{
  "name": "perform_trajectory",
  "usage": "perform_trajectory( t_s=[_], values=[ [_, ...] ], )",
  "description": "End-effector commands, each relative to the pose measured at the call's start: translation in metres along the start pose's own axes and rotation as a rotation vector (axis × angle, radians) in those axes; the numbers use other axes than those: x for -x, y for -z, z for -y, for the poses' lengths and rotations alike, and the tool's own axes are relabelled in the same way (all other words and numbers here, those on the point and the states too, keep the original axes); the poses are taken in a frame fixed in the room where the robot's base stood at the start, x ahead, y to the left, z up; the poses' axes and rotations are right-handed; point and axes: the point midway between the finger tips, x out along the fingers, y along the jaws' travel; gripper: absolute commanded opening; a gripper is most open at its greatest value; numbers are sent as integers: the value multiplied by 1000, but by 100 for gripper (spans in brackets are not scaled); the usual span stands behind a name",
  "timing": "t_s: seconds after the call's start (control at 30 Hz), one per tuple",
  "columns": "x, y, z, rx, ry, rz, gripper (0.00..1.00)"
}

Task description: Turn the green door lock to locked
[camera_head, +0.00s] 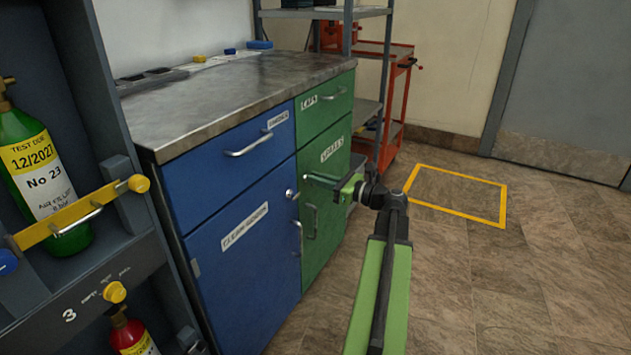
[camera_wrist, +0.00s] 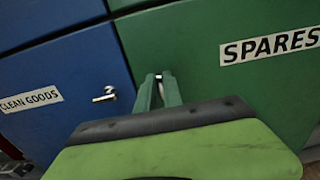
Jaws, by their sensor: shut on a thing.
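The green door (camera_head: 323,232) is the lower right door of the cabinet, labelled SPARES; it fills the right of the wrist view (camera_wrist: 185,48). It looks closed. My gripper (camera_wrist: 159,84) reaches to the upper left part of this door, with its fingers close together. A small bright metal bit of the green door lock (camera_wrist: 159,76) shows between the fingertips; the fingers hide the rest, so its turn cannot be read. In the head view my gripper (camera_head: 318,180) covers the lock.
The blue door (camera_head: 245,275) on the left, labelled CLEAN GOODS, has its own silver lock (camera_wrist: 104,94). The green door's handle (camera_head: 310,221) hangs below my gripper. A red trolley (camera_head: 393,110) stands behind. The floor to the right is clear, with a yellow marked square (camera_head: 455,172).

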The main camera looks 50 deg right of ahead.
Motion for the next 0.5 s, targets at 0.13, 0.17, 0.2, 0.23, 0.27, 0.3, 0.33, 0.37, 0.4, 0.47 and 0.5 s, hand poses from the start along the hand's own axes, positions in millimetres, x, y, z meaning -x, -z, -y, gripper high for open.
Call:
perform_trajectory(
  t_s=[0.13, 0.17, 0.2, 0.23, 0.27, 0.3, 0.33, 0.37, 0.4, 0.47, 0.5],
  values=[
    [-1, 0, -11, 0, -4, 0, 0],
    [-1, 0, -8, 1, -5, 0, 0],
    [0, 0, -6, 3, -6, -1, 0],
    [0, 0, -4, 6, -6, -1, 0],
    [0, 0, -4, 10, -5, -1, 0],
    [1, 0, -3, 17, -5, -1, 0],
    [1, 0, -3, 24, -5, -1, 0],
    [1, 1, -2, 33, -5, -1, 0],
    [1, 1, -2, 48, -5, -1, 0],
    [2, 1, -2, 76, -5, -1, 0],
    [2, 1, -2, 97, -5, -1, 0]
  ],
)
